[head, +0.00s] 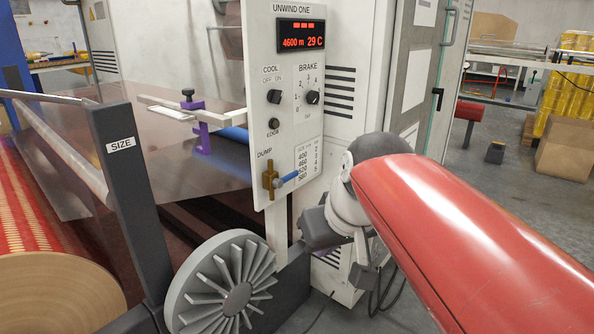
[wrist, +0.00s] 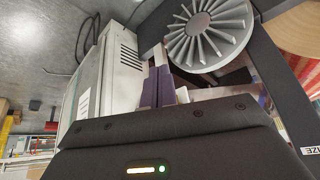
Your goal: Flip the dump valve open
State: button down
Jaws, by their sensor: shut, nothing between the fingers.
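The dump valve (head: 269,180) is a brass body on the white panel under the label DUMP. Its blue lever (head: 286,178) sticks out to the right, nearly level and tilted slightly up. My gripper shows in the wrist view as two purple fingers (wrist: 157,84) close together with nothing held. I cannot make out the valve in the wrist view.
The white control panel (head: 257,90) carries a display, knobs and a size table. A grey finned wheel (head: 222,290) stands below the valve, and a dark post (head: 122,170) marked SIZE stands at left. A grey cabinet (head: 412,85) is behind my arm. Open floor lies at right.

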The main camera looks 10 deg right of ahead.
jog(key=w+d+r+n+y+b, duration=0.1)
jog(key=w+d+r+n, duration=0.1)
jog(key=w, duration=0.6)
jog(key=w+d+r+n+y+b, duration=0.1)
jog(key=w+d+r+n+y, duration=0.1)
jog(key=w+r, duration=0.3)
jog(key=w+d+r+n+t+y+b, duration=0.1)
jog(key=w+r, duration=0.3)
jog(key=w, duration=0.6)
jog(key=shift+w+d+r+n+y+b, duration=0.3)
jog(key=shift+d+n+b, duration=0.15)
jog(key=shift+d+n, duration=0.25)
jog(key=shift+f, duration=0.15)
jog(key=b, duration=0.2)
send_over(287, 178)
jog(key=d, duration=0.3)
notch_tip(287, 178, down, 8)
jog(key=f, duration=0.1)
jog(key=f+b, duration=0.1)
jog(key=f, duration=0.1)
jog(key=shift+w, duration=0.2)
